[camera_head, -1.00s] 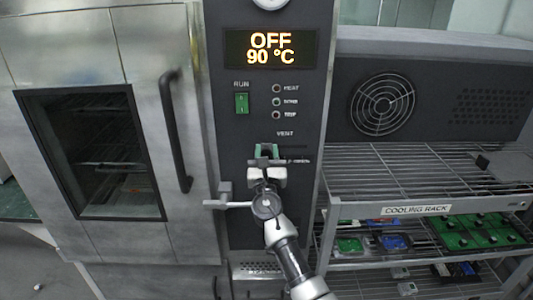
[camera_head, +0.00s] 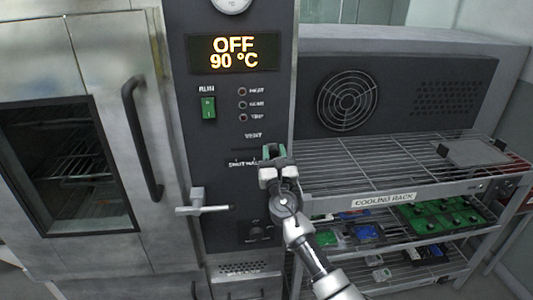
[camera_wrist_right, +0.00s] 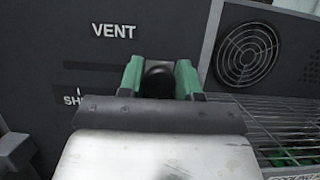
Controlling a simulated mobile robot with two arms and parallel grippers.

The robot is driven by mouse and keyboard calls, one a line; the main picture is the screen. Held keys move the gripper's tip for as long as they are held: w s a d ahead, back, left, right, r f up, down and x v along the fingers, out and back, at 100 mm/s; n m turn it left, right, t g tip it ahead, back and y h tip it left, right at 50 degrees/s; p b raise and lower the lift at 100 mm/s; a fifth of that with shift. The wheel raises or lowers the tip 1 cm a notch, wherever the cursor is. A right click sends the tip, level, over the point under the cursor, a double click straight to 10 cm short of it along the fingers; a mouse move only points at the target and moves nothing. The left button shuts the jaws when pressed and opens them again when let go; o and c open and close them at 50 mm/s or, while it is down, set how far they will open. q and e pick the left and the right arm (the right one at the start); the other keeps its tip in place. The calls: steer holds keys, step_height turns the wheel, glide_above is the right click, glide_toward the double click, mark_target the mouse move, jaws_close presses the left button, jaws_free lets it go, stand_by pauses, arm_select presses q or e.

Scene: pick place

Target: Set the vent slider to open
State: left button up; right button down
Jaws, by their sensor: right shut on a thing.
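The vent slider's dark round knob (camera_wrist_right: 158,79) sits between the green fingers of my right gripper (camera_wrist_right: 160,78) in the right wrist view. The right gripper (camera_head: 273,152) is shut on it at the dark control panel, under the VENT label (camera_head: 253,135). In the head view the fingers cover the knob. They are at the right end of the visible slider marks, near the panel's right edge. The text at the left of the marks (camera_head: 243,163) is partly readable as SHUT; the text at the right is hidden by my gripper. My left gripper is not in view.
Above are the OFF 90 °C display (camera_head: 234,52) and the green RUN switch (camera_head: 208,107). A metal lever handle (camera_head: 200,202) sticks out left of my wrist. The oven door handle (camera_head: 143,138) is further left. The wire cooling rack (camera_head: 385,165) stands close on the right.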

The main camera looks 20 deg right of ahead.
steer(key=shift+d, duration=0.15)
steer(key=c, duration=1.1)
jaws_free()
steer(key=shift+d, duration=0.1)
steer(key=shift+o, duration=1.4)
steer(key=shift+s+d, duration=0.1)
steer(key=shift+d, duration=0.05)
steer(key=shift+s+a+f, duration=0.1)
steer(key=shift+a+f, duration=0.05)
steer(key=shift+a, duration=0.1)
steer(key=b+v, duration=0.1)
steer(key=v, duration=0.9)
steer(key=shift+s+b, duration=0.25)
steer(key=shift+b, duration=0.1)
steer(key=shift+d, duration=0.1)
